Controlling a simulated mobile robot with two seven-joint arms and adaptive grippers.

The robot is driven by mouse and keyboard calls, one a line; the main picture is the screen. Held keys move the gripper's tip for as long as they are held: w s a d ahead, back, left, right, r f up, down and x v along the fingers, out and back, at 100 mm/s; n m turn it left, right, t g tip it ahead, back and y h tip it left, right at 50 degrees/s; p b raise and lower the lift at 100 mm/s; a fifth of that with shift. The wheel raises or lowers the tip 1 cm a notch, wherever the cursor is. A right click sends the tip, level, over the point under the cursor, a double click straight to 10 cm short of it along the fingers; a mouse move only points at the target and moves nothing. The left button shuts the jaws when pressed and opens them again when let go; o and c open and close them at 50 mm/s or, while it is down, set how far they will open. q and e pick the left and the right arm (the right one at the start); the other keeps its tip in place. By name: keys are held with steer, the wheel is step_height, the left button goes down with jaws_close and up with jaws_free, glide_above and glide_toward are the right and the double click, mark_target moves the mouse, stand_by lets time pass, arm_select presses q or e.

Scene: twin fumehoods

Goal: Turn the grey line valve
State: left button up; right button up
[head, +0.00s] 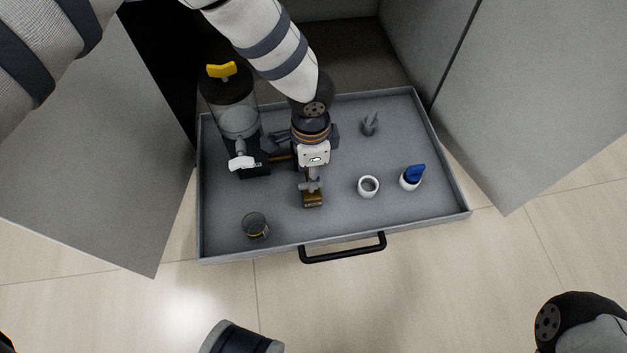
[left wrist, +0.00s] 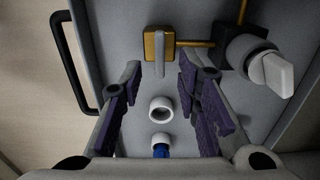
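The grey line valve is a brass block (left wrist: 151,44) with a grey lever (left wrist: 160,58), on a brass pipe. In the left wrist view the lever lies across the pipe direction. In the head view the brass block (head: 313,201) and its lever (head: 311,187) show just in front of my left gripper. My left gripper (left wrist: 160,75) is open, with its purple-padded fingers apart and nothing held. The valve shows beyond the gap between the fingertips, apart from them as far as I can see. In the head view its fingers are mostly hidden. My right gripper is out of view.
Open cabinet doors (head: 100,150) flank the tray.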

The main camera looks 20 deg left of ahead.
arm_select(q)
step_height(320, 180, down, 4)
steer(key=shift+b, duration=0.6)
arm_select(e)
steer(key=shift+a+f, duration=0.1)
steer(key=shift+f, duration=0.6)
arm_select(q)
jaws_close()
